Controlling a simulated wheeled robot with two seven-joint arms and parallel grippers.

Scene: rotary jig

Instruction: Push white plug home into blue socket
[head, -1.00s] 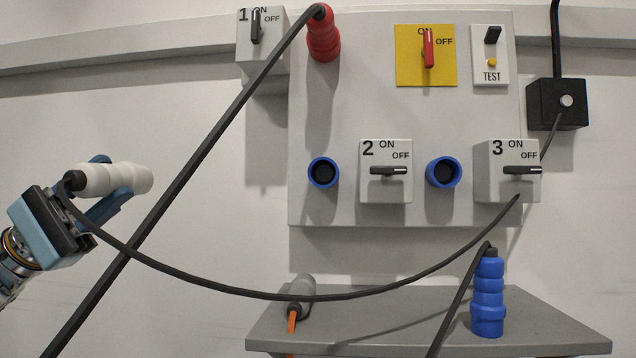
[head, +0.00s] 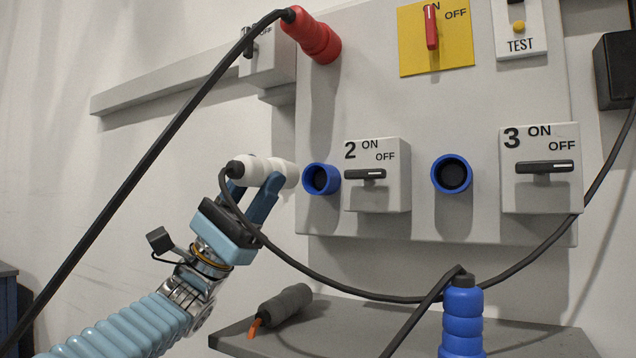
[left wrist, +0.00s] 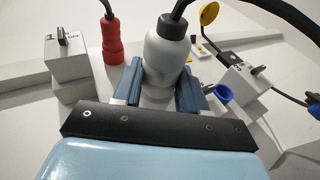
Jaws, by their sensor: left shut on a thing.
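The white plug (head: 264,171) is held in my left gripper (head: 268,188), which is shut around its body. Its front end points right, toward the left blue socket (head: 321,180), and appears just short of it. A black cable runs from the plug's back end. In the left wrist view the plug (left wrist: 166,60) stands between the two blue fingers, and a blue socket (left wrist: 222,93) shows to its right. A second blue socket (head: 452,174) is open and empty, between switch boxes 2 and 3. My right gripper is not in view.
A red plug (head: 312,38) with a thick cable sits at the panel's upper left. Switch box 2 (head: 378,190) is right of the left socket. A blue plug (head: 462,318) and a grey plug (head: 285,304) rest on the shelf (head: 345,335). The white plug's cable hangs across the front.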

